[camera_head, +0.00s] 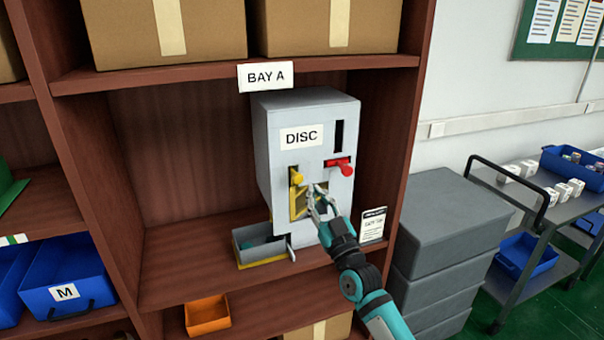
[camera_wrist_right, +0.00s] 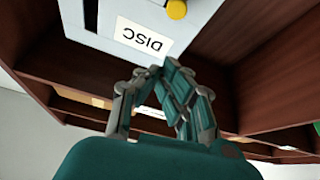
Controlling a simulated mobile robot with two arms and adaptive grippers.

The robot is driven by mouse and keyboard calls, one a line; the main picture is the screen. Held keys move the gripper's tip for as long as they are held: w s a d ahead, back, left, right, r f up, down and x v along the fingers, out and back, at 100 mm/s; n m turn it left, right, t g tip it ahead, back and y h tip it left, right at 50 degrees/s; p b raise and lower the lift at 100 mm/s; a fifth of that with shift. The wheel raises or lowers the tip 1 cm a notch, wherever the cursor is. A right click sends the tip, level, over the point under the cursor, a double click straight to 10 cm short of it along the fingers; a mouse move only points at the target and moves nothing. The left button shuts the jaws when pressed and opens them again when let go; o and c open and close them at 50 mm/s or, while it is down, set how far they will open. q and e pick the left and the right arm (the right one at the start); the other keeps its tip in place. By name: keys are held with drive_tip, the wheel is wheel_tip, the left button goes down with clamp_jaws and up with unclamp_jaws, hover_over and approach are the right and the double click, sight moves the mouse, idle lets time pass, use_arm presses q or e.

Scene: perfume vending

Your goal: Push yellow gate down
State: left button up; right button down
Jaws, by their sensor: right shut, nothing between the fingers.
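The grey dispenser (camera_head: 272,155) with a DISC label stands on the shelf under the BAY A sign. On its front is a yellow gate (camera_head: 297,202) in a dark opening, with a round yellow knob (camera_head: 296,173) above it. My right gripper (camera_head: 317,189) is shut and empty, in front of the dispenser just right of the gate; I cannot tell whether it touches. It partly hides the gate's right side. In the right wrist view, the shut fingers (camera_wrist_right: 160,85) lie below the DISC label, and the yellow knob (camera_wrist_right: 177,9) shows at the top. My left gripper is not in view.
A red lever (camera_head: 342,166) sticks out right of the gate. A small card (camera_head: 373,224) stands at right. The shelf left of the dispenser is clear.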

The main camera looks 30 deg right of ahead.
drive_tip(key=s+r+p+x, duration=0.1)
drive_tip(key=p+x, duration=0.2)
drive_tip(key=x, duration=0.7)
drive_tip(key=f, duration=0.2)
drive_tip(key=w+f, duration=0.1)
drive_tip(key=f, duration=0.1)
drive_tip(key=shift+w+d, duration=0.1)
drive_tip(key=shift+d, duration=0.3)
drive_tip(key=shift+f, duration=0.1)
wheel_tip(320, 180, down, 7)
drive_tip(key=b, duration=0.5)
drive_tip(key=shift+f+b, duration=0.2)
drive_tip(key=shift+b, duration=0.1)
